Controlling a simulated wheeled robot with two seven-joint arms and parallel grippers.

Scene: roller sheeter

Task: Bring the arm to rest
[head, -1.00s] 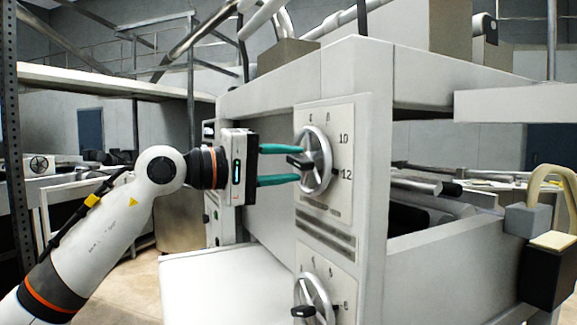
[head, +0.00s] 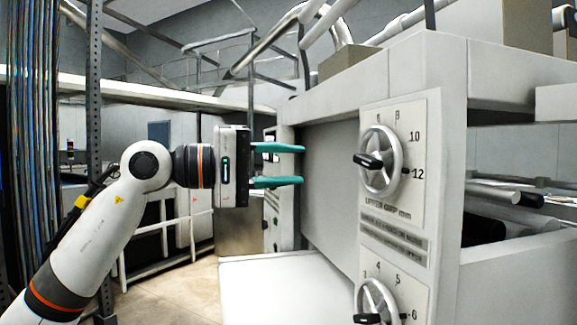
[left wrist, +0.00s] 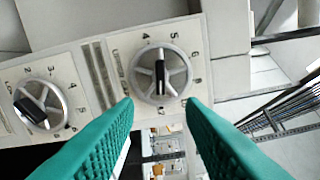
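My left gripper (head: 302,165) is open, its two teal fingers apart with nothing between them. In the head view it is left of the upper handwheel dial (head: 381,160), with a clear gap. The dial is a silver wheel with a black handle on a numbered white plate. In the left wrist view the fingers (left wrist: 160,104) frame the lower part of a dial wheel (left wrist: 160,75) without gripping it. A lower dial (head: 376,300) is partly cut off at the bottom of the head view. My right gripper does not show.
The white sheeter housing (head: 420,55) fills the right side. A white panel (head: 285,285) juts out low beneath my gripper. A perforated metal post (head: 93,120) and a rack of rods (head: 30,160) stand at the left. Open floor (head: 175,293) shows between.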

